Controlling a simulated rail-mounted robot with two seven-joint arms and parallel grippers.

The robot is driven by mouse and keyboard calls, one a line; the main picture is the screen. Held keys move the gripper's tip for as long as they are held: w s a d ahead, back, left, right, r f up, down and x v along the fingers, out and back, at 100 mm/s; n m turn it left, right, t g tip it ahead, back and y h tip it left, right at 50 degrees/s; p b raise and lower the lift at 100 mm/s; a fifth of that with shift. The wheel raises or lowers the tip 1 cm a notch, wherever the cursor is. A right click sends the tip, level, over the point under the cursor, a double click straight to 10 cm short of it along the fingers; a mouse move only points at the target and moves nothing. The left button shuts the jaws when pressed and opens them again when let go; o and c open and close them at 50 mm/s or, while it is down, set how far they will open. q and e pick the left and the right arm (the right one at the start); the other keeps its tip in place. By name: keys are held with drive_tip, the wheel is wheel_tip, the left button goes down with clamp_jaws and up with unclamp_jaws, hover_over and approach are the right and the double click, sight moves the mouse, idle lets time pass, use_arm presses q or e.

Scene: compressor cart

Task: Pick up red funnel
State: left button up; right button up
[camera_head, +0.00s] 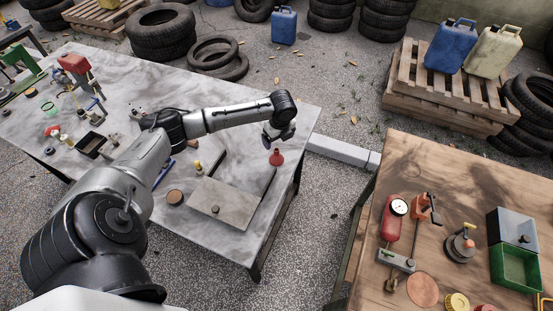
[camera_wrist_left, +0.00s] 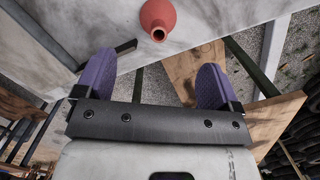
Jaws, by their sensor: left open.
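The red funnel (camera_head: 276,158) stands on the grey table near its right edge. It also shows at the top middle of the left wrist view (camera_wrist_left: 158,18), its narrow open end facing the camera. My left gripper (camera_head: 279,137) is just above and beyond the funnel in the head view, its fingers small there. In the left wrist view my left gripper (camera_wrist_left: 155,66) is open, its purple fingers wide apart and nothing between them. The funnel is ahead of the fingertips, apart from them. My right gripper is not in view.
The grey table (camera_head: 120,75) bears a flat board (camera_head: 225,205), a round brown disc (camera_head: 175,197) and several tools to the left. A wooden table (camera_head: 450,165) with a red cylinder and gauge, and a green box (camera_head: 517,267), stands right. Tyres and pallets lie behind.

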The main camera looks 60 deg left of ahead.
sight(276, 155)
use_arm(q)
drive_tip(key=f, duration=0.4)
drive_tip(key=f+b, duration=0.1)
drive_tip(key=f, duration=0.1)
drive_tip(key=shift+s+a+f, duration=0.1)
drive_tip(key=shift+a+f, duration=0.1)
drive_tip(key=shift+a, duration=0.05)
wheel_tip(276, 155, down, 4)
drive_tip(key=shift+a+f+b, duration=0.1)
drive_tip(key=shift+a+b, duration=0.05)
drive_tip(key=shift+b, duration=0.2)
drive_tip(key=shift+a+f, duration=0.1)
drive_tip(key=shift+f, duration=0.15)
drive_tip(key=shift+c, duration=0.3)
drive_tip(key=c, duration=0.9)
